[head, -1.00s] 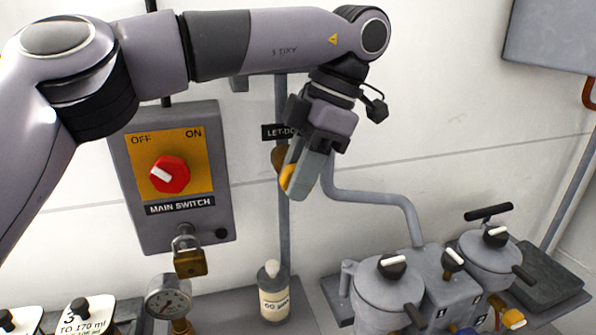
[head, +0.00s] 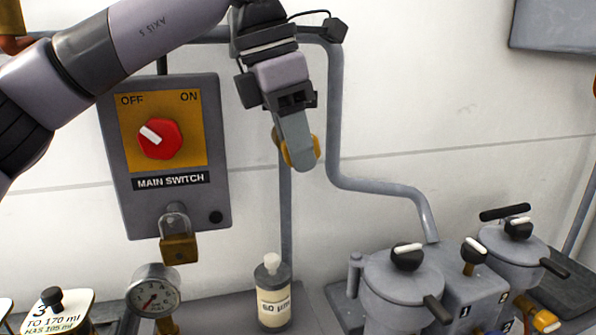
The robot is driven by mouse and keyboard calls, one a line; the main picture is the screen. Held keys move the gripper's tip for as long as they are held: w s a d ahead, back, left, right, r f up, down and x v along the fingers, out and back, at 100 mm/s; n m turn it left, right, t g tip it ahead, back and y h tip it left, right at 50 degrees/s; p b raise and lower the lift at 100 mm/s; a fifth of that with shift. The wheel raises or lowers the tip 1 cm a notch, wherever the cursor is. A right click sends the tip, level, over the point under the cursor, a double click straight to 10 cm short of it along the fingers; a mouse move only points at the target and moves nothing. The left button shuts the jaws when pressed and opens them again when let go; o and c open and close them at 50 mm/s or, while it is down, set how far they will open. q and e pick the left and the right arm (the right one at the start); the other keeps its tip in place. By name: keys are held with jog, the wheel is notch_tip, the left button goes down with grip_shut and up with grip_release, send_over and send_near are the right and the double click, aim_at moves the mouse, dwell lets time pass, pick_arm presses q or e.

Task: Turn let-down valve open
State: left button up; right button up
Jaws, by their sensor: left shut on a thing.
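The let-down valve's yellow handle (head: 315,147) is on the thin vertical grey pipe (head: 286,215) at the upper middle of the head view. My left gripper (head: 297,152) comes down from above and is shut on this handle. Yellow shows on both sides of the grey fingers. The fingers and wrist hide most of the handle, the valve body and its label, so I cannot tell the handle's exact angle. My right gripper is not in view.
A main switch box (head: 165,150) with a red knob and a padlock (head: 178,240) hangs left of the valve. Below are a gauge (head: 153,292), a bottle (head: 272,292) and lidded grey pots (head: 400,278). A bent grey pipe (head: 375,187) runs close on the right.

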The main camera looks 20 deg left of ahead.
pick_arm(q)
jog(key=shift+a+f+t+h+b, duration=0.1)
jog(key=shift+f+t+h+b, duration=0.2)
jog(key=shift+h+b, duration=0.2)
jog(key=shift+t+h+b, duration=0.5)
jog(key=shift+h+b, duration=0.1)
jog(key=shift+b, duration=0.45)
jog(key=shift+r+h+b, duration=0.15)
jog(key=shift+h+b, duration=0.25)
jog(key=shift+b, duration=0.05)
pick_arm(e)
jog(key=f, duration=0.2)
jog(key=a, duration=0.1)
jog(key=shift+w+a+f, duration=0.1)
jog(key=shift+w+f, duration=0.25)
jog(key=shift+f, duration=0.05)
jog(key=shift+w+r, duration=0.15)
pick_arm(q)
jog(key=o, duration=1)
jog(key=shift+s, duration=0.1)
jog(key=shift+c, duration=0.2)
